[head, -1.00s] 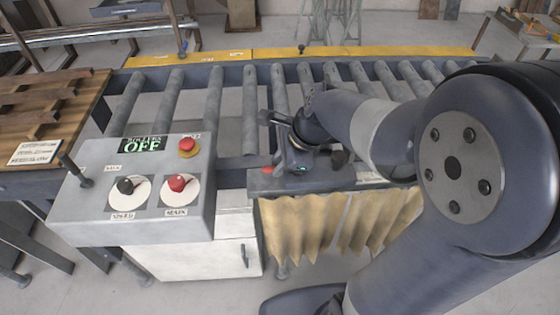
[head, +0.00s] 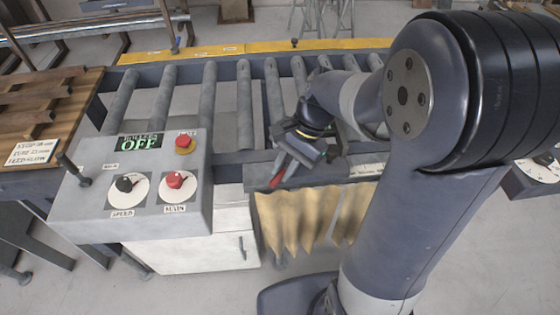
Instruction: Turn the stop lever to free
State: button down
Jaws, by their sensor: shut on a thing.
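The stop lever (head: 278,171) shows as a red-tipped handle at the front rail of the roller table, just right of the control panel. Its red end points toward the front left, over the rail's edge. My gripper (head: 289,158) is at the lever, shut on it, with the jaws coming down from the upper right. The lever's pivot and most of its length are hidden by my gripper. Whether any free or lock marking lies under it cannot be seen.
The control panel (head: 135,190) stands close at the left, with dials, a red button and a sign reading OFF. A tan curtain (head: 300,215) hangs below the rail. Rollers (head: 244,105) lie behind. A wooden table (head: 40,110) is at far left.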

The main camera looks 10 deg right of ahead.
jog(key=shift+s+d+n+g+h+p, duration=0.15)
jog(key=shift+d+n+g+h+p, duration=0.3)
jog(key=shift+n, duration=0.95)
jog(key=shift+s+d+n+g+h+p, duration=0.2)
jog(key=shift+d+n+g+h, duration=0.3)
jog(key=shift+n, duration=0.9)
jog(key=shift+s+d+n+g+h+p, duration=0.1)
jog(key=shift+d+n+g+h+p, duration=0.35)
jog(key=shift+n, duration=0.95)
jog(key=shift+d, duration=0.15)
jog(key=c, duration=1.4)
grip_release()
jog(key=shift+o, duration=0.2)
jog(key=b+v, duration=0.1)
jog(key=v, duration=0.9)
jog(key=shift+d+r, duration=0.3)
jog(key=shift+r, duration=0.05)
jog(key=shift+w, duration=0.1)
